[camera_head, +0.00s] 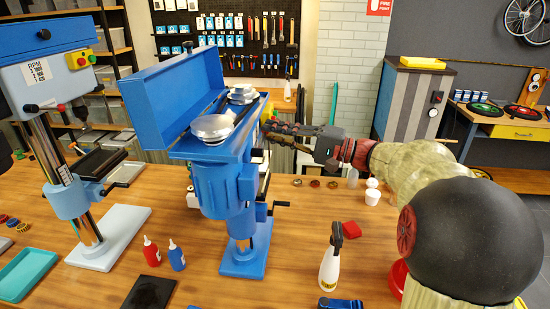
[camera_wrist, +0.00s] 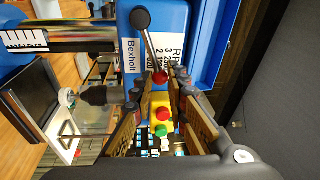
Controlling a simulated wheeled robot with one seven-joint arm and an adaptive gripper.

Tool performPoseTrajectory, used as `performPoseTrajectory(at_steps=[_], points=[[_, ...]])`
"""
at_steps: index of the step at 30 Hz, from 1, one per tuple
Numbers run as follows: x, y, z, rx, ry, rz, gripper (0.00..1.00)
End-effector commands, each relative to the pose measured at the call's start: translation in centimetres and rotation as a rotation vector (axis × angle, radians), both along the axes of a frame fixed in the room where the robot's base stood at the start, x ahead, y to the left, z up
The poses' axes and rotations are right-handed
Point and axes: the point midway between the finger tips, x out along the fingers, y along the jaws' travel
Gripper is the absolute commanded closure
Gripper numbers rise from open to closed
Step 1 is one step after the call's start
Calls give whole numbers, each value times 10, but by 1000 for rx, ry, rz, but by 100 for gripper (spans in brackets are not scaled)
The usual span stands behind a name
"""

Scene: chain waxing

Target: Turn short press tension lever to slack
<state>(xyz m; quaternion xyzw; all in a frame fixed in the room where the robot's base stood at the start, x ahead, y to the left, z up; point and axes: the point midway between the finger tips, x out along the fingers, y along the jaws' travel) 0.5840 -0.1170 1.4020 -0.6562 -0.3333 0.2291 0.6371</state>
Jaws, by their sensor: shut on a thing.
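The short press (camera_head: 222,185) is the blue machine in the middle of the bench, with its blue top cover (camera_head: 160,85) raised. In the wrist view its front panel (camera_wrist: 185,40) is blue with a white label. The tension lever (camera_wrist: 150,47) is a thin metal rod with a black ball at one end and a red knob at the other. My gripper (camera_wrist: 155,90) is shut on the lever at the red knob, its two fingers on either side. In the head view my gripper (camera_head: 272,128) is at the press's right side and hides the lever.
A taller press (camera_head: 45,85) stands at left. A green and a red button (camera_wrist: 161,122) sit near my fingers. Small bottles (camera_head: 152,252), a spray bottle (camera_head: 330,265) and a teal tray (camera_head: 25,273) are on the bench (camera_head: 215,290).

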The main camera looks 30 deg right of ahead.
Motion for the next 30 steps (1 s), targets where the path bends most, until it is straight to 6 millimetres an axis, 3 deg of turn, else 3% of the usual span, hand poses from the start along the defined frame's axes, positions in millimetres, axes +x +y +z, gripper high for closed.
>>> performPoseTrajectory(at_steps=[15,30], points=[[-11,7,19,-205,-302,1,100],[-14,9,27,-250,-371,1,100]])
